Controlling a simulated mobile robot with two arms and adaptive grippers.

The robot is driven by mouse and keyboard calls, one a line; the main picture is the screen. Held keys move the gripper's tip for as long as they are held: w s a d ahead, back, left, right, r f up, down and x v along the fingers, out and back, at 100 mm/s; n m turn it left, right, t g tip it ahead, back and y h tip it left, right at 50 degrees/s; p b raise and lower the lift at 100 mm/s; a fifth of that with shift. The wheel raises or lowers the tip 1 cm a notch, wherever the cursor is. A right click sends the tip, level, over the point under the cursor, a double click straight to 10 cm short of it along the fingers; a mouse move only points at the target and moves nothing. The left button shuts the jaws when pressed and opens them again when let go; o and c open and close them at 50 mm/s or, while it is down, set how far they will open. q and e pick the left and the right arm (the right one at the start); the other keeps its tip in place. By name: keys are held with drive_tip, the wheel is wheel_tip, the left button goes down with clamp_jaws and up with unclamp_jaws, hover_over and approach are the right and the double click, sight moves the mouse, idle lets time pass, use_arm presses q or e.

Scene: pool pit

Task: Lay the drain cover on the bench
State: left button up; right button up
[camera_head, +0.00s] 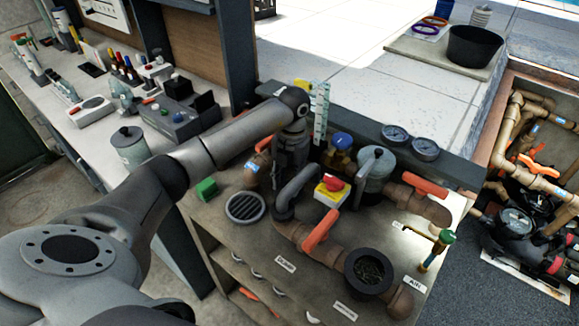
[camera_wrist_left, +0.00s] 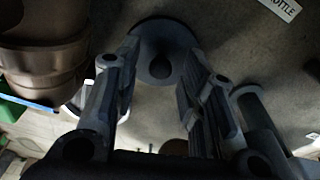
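The drain cover (camera_head: 245,207) is a round grey slatted grate. In the head view it lies flat on the bench top (camera_head: 225,235), left of a grey bent pipe. My left gripper (camera_head: 281,180) points down behind that pipe, to the right of the cover and apart from it. In the left wrist view its two fingers (camera_wrist_left: 166,75) stand wide apart with nothing between the pads. A dark round disc with a hole (camera_wrist_left: 165,45) shows beyond the fingertips; I cannot tell which part it is. The slatted cover is not recognisable there. My right gripper is not in view.
Around the gripper stand the grey bent pipe (camera_head: 297,186), brown pipes with orange handles (camera_head: 320,230), a red-and-yellow switch (camera_head: 332,190) and a grey canister (camera_head: 374,170). Bare bench shows in front of the cover.

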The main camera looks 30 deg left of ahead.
use_arm(q)
wheel_tip(320, 180, up, 12)
drive_tip(key=w+b, duration=0.1)
drive_tip(key=shift+w+f+b, duration=0.15)
drive_tip(key=shift+w+b, duration=0.1)
drive_tip(key=shift+b, duration=0.05)
drive_tip(key=shift+c, duration=0.4)
idle(0.7)
